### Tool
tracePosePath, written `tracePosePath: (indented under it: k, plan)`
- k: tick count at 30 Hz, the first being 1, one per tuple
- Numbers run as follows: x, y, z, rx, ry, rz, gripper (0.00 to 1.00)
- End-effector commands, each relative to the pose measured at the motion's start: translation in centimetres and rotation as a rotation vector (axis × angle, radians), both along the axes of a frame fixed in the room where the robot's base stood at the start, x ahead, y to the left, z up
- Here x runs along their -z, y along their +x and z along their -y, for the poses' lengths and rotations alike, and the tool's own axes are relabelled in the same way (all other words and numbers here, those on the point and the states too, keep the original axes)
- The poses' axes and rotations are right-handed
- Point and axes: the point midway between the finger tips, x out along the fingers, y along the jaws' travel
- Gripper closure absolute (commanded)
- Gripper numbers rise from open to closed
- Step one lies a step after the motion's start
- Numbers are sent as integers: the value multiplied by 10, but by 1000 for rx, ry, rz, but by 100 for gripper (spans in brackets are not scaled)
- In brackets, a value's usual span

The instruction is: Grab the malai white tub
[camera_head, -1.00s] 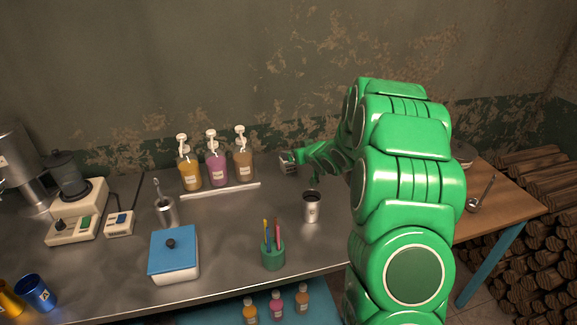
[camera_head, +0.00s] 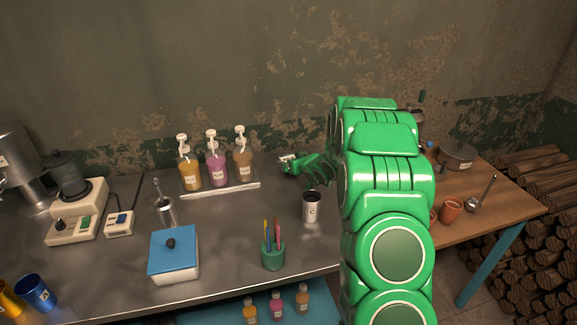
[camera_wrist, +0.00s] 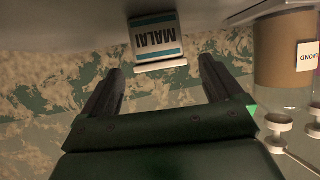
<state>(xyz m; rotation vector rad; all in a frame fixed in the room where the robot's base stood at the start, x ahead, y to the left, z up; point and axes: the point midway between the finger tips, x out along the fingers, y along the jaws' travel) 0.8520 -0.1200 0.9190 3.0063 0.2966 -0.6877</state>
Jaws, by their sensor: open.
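The malai tub (camera_wrist: 156,38) is white with a blue-striped label reading MALAI. In the wrist view it is upside down, just beyond and between the fingertips. In the head view, the tub (camera_head: 287,157) is a small pale shape at the back of the steel counter, partly hidden by my gripper (camera_head: 290,168). I cannot tell the exact gap between fingertips and tub.
Three pump bottles (camera_head: 217,172) stand left of the tub; the almond bottle (camera_wrist: 283,50) is close in the wrist view. The wall is behind.

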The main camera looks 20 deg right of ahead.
Motion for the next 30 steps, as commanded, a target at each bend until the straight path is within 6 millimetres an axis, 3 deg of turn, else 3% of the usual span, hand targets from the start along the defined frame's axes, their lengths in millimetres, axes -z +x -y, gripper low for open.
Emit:
tracePosePath:
  k: [12, 21, 23, 30]
  plan:
    - [18, 35, -7, 0, 0, -1, 6]
    - [20, 39, -8, 0, 0, 0, 6]
    - [20, 39, -8, 0, -1, 0, 12]
    - [20, 39, -8, 0, 0, 0, 49]
